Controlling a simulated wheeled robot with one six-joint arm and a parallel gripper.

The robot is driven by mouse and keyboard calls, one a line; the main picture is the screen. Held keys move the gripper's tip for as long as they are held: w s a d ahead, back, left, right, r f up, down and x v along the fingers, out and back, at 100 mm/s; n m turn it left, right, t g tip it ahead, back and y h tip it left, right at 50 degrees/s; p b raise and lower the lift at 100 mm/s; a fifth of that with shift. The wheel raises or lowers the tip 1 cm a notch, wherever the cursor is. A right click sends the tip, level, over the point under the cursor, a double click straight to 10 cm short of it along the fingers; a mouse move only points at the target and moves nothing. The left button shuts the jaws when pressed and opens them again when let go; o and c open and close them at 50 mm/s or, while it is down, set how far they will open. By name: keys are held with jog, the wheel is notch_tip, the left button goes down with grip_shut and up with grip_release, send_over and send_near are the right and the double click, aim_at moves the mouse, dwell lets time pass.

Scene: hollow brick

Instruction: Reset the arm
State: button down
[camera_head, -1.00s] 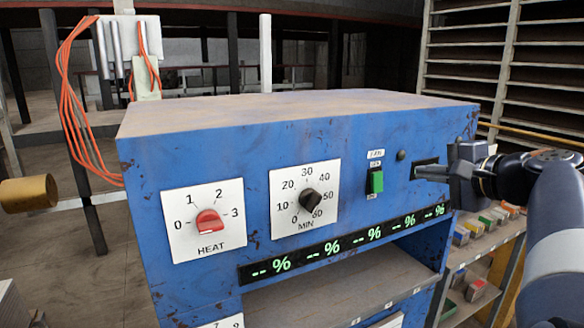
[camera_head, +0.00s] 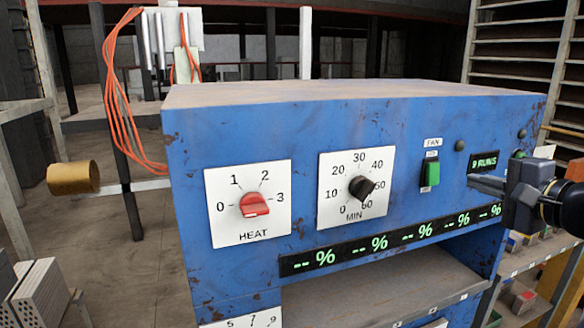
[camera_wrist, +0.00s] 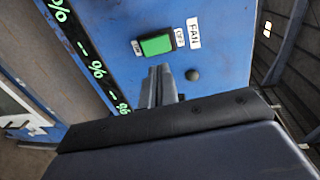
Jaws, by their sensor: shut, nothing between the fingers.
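My gripper (camera_head: 473,183) is at the right in the head view, in front of the blue oven's (camera_head: 330,112) panel, fingers together and empty. In the wrist view its closed fingers (camera_wrist: 158,86) point toward the panel below the green fan switch (camera_wrist: 156,45). That switch (camera_head: 430,172) also shows in the head view, left of my fingertips; they look apart from it. The small display (camera_head: 484,160) reading "9 RUNS" is just above my fingers. My wrist hides part of the panel's right side.
The oven front has a red heat knob (camera_head: 254,205), a black minute knob (camera_head: 361,188) and a strip of green percent readouts (camera_head: 372,243). Several coloured bricks stand on a rack at the lower right. Grey hollow bricks (camera_head: 42,293) are at the lower left.

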jog(key=shift+s+d, duration=0.15)
jog(key=shift+s, duration=0.25)
jog(key=shift+w, duration=0.1)
